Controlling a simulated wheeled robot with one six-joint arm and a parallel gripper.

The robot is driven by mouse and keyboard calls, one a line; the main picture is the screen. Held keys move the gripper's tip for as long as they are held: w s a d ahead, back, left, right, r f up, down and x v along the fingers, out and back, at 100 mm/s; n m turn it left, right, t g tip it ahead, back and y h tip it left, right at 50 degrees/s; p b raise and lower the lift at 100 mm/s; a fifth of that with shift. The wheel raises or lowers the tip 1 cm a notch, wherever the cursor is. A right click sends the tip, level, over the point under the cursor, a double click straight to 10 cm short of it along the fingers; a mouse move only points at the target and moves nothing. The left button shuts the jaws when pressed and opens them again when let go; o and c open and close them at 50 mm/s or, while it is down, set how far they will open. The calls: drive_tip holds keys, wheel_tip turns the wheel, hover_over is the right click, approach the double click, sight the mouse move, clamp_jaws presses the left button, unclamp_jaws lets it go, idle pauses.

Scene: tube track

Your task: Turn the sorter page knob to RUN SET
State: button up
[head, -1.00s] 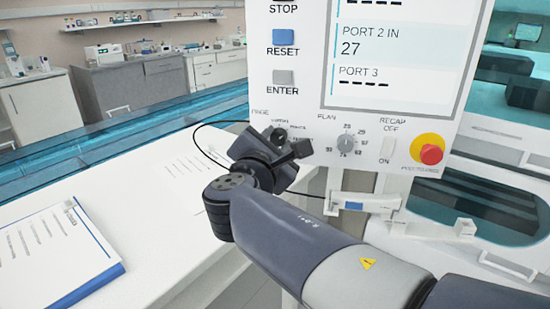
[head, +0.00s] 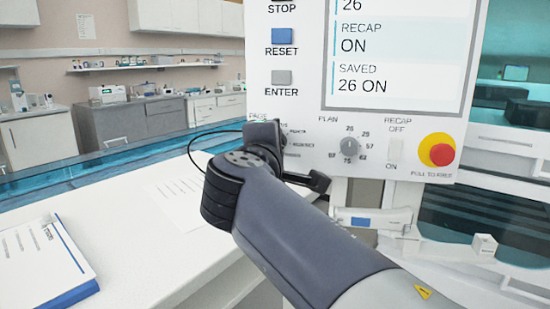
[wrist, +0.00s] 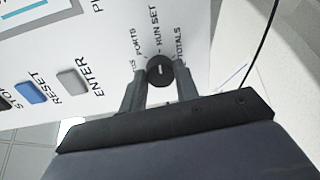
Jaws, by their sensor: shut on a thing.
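The page knob (wrist: 160,71) is a small black dial with a pale mark, on the white panel (wrist: 110,40). In the wrist view the labels PORTS, RUN SET and TOTALS fan around its upper side, with RUN SET in the middle. I cannot tell for sure which label the mark points at. My gripper (wrist: 159,82) is shut on the knob, one finger on each side. In the head view my arm hides the knob and fingers. The screen (head: 398,55) reads RECAP ON and SAVED 26 ON.
Right of my wrist are the plan knob (head: 349,147), the recap switch (head: 395,152) and a red stop button (head: 441,154) on yellow. RESET (head: 281,37) and ENTER (head: 281,78) buttons sit above. A white table (head: 140,230) with a blue-edged binder (head: 45,262) stands left.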

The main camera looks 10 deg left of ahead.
drive_tip(key=shift+m+b, duration=0.3)
drive_tip(key=shift+m, duration=0.2)
drive_tip(key=o, duration=1)
drive_tip(key=shift+c, duration=0.2)
drive_tip(key=s, duration=1)
drive_tip(key=shift+s+d+r, duration=0.3)
drive_tip(key=shift+s, duration=0.1)
drive_tip(key=shift+w, duration=0.1)
drive_tip(key=w, duration=1)
drive_tip(key=shift+w+a+f, duration=0.3)
